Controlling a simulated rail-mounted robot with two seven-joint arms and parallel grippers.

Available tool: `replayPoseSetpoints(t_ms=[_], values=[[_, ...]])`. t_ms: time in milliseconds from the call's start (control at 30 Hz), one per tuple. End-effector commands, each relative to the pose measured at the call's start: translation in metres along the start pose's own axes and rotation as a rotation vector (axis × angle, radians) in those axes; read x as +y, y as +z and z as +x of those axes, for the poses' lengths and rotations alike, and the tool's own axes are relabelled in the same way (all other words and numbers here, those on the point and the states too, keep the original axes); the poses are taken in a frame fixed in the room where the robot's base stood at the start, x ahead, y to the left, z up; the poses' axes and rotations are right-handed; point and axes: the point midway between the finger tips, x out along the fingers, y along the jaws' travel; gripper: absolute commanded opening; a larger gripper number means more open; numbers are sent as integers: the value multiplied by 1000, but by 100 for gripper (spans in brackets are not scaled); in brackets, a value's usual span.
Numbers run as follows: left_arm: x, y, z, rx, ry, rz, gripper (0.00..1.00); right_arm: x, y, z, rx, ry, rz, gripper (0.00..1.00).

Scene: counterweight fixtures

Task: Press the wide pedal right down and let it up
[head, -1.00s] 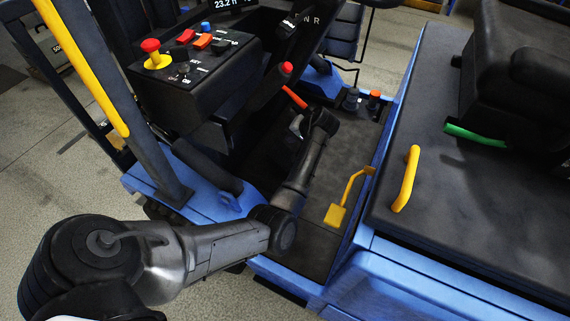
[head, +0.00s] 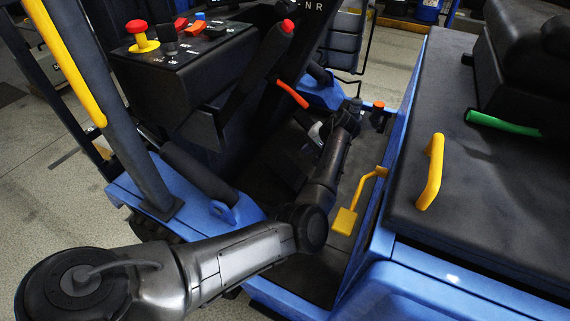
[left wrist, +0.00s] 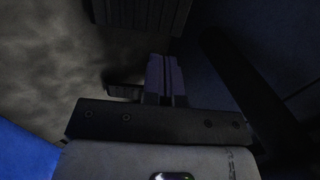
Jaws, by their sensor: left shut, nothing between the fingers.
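A dark ribbed pad (left wrist: 143,12), which looks like the wide pedal, shows at the top edge of the left wrist view. My left gripper (left wrist: 160,62) is shut and empty, its fingertips pointing toward the pad just below it in that view. I cannot tell whether they touch. In the head view my left arm reaches into the footwell, and its wrist and the dark shadow hide the fingertips and the wide pedal. A smaller yellow pedal (head: 344,221) on a bent arm stands on the right side of the footwell. My right gripper is not in view.
A black control box (head: 185,75) with coloured knobs overhangs the footwell on the left. A red-tipped lever (head: 280,40) and an orange lever (head: 293,95) rise near my forearm. A yellow grab handle (head: 431,172) stands on the seat deck at the right.

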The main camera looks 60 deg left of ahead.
Motion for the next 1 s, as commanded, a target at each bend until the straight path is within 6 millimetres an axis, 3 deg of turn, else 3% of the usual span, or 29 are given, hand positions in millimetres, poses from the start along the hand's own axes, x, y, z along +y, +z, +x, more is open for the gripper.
replayPoseSetpoints(t_ms=[233,367,800,1000], values=[[0,0,2,0,0,0,0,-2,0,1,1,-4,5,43],[2,0,14,0,0,0,0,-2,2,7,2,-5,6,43],[3,0,94,-1,0,-1,0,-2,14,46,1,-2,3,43],[2,0,122,1,0,-1,0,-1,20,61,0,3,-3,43]])
